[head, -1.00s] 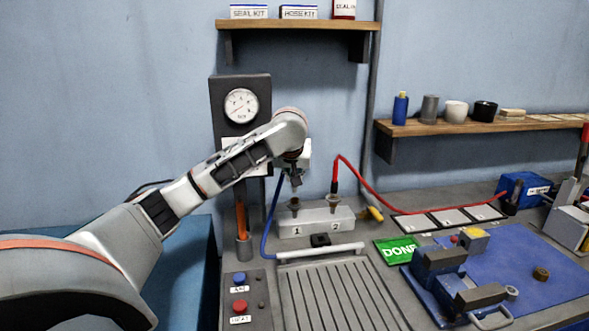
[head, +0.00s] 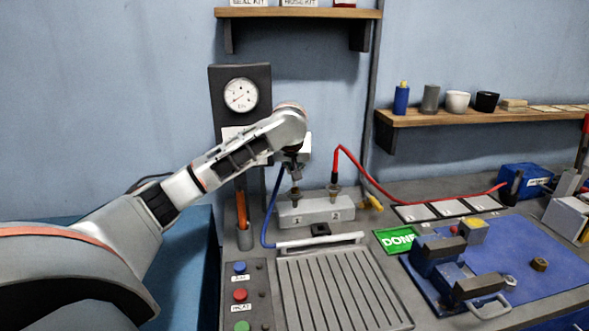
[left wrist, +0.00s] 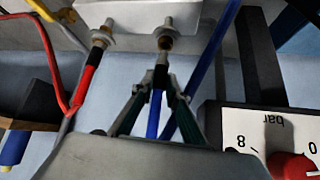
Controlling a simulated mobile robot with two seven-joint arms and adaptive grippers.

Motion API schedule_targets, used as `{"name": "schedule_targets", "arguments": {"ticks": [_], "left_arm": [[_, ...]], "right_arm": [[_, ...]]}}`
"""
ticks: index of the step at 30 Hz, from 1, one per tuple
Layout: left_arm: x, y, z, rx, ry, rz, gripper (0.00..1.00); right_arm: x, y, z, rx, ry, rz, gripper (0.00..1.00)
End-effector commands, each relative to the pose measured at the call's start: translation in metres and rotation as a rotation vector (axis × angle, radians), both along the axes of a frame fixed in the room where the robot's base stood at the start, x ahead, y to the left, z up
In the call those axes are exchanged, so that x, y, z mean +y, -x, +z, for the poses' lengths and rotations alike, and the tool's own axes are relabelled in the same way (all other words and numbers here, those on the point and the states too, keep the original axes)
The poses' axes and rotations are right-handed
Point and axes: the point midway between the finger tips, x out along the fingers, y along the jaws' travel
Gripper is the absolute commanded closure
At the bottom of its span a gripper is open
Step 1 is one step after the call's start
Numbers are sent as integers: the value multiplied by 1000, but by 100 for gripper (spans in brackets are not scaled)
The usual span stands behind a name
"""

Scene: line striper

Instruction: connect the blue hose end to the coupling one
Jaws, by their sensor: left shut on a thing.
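The grey block (head: 318,213) stands on the bench with two couplings on top. Coupling one (head: 295,193) is the left one in the head view; it also shows in the left wrist view (left wrist: 165,42). My left gripper (head: 296,176) is right above it, pointing down. In the left wrist view its fingers (left wrist: 156,103) are shut around the blue hose (left wrist: 153,120). The dark hose end (left wrist: 161,72) is lined up with coupling one, its tip at or very near the mouth; I cannot tell whether it is seated. My right gripper is not in view.
The red hose (head: 372,180) sits in coupling two (head: 334,191), close beside my gripper. A gauge panel (head: 240,100) stands behind the arm. A ribbed tray (head: 335,290), a green DONE sign (head: 395,240) and a blue mat (head: 545,262) lie in front and right.

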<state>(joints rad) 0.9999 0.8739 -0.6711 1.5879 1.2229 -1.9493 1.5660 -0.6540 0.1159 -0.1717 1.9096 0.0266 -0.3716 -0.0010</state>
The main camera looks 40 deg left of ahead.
Motion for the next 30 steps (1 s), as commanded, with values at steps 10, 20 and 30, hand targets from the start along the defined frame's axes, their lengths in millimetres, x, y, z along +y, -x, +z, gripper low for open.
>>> {"name": "schedule_targets", "arguments": {"ticks": [10,20,30], "left_arm": [[0,0,1,-1,0,1,100],[0,0,-3,0,1,1,100],[0,0,-7,-2,1,0,100]], "right_arm": [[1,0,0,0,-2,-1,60],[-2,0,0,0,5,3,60],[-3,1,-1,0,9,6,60]]}}
